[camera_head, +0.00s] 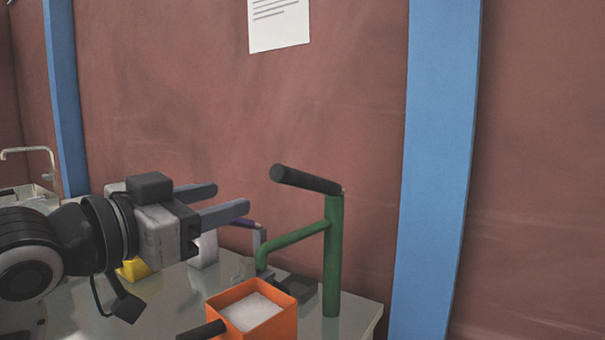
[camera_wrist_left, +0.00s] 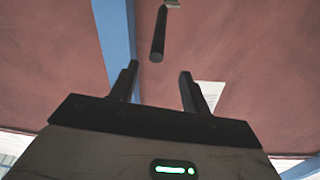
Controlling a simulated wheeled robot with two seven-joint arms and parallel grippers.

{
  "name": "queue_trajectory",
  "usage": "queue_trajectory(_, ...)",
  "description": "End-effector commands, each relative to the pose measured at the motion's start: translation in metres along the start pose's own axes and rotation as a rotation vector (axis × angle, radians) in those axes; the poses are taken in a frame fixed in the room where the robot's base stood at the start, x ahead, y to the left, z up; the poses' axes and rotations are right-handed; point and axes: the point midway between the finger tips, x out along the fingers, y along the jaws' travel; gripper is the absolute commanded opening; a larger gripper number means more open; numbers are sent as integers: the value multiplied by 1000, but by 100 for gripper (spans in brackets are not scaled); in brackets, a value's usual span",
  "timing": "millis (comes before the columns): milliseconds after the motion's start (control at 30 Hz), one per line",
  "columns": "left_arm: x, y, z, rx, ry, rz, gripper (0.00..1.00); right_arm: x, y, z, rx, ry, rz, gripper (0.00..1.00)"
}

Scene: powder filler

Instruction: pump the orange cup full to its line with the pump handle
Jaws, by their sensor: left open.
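The green pump (camera_head: 333,250) stands upright near the table's right end, its spout (camera_head: 290,237) reaching left and bending down. Its black pump handle (camera_head: 305,180) sticks out to the left from the top. The orange cup (camera_head: 291,323) stands at the bottom of the head view with white powder inside and a dark grip on its left; its lower part is cut off. My left gripper (camera_head: 231,197) is open and empty, to the left of the pump handle and apart from it. In the left wrist view the handle (camera_wrist_left: 158,36) lies ahead, between the lines of the open fingers (camera_wrist_left: 159,72).
A white object (camera_head: 206,250), a yellow object (camera_head: 133,269) and a dark tray (camera_head: 302,293) are on the grey table (camera_head: 355,312). A brick-red wall with blue posts (camera_head: 437,150) closes the back.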

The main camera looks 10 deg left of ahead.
Motion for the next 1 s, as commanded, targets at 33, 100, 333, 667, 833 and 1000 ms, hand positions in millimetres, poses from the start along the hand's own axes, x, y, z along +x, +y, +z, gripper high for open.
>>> queue_trajectory(33,0,0,-4,6,4,2,47,-1,-1,2,1,-5,-1,26)
queue_trajectory(100,5,0,-6,6,4,3,47,-4,-2,6,4,-17,-2,26)
queue_trajectory(333,46,0,-7,1,3,4,47,-12,-4,14,6,-47,-5,26)
queue_trajectory(667,118,0,-7,3,2,3,47,-17,-3,6,4,-46,1,26)
queue_trajectory(833,143,0,-6,5,3,2,47,-16,1,4,3,-46,10,26)
queue_trajectory(1000,155,0,-5,6,3,1,47,-17,3,2,3,-43,14,26)
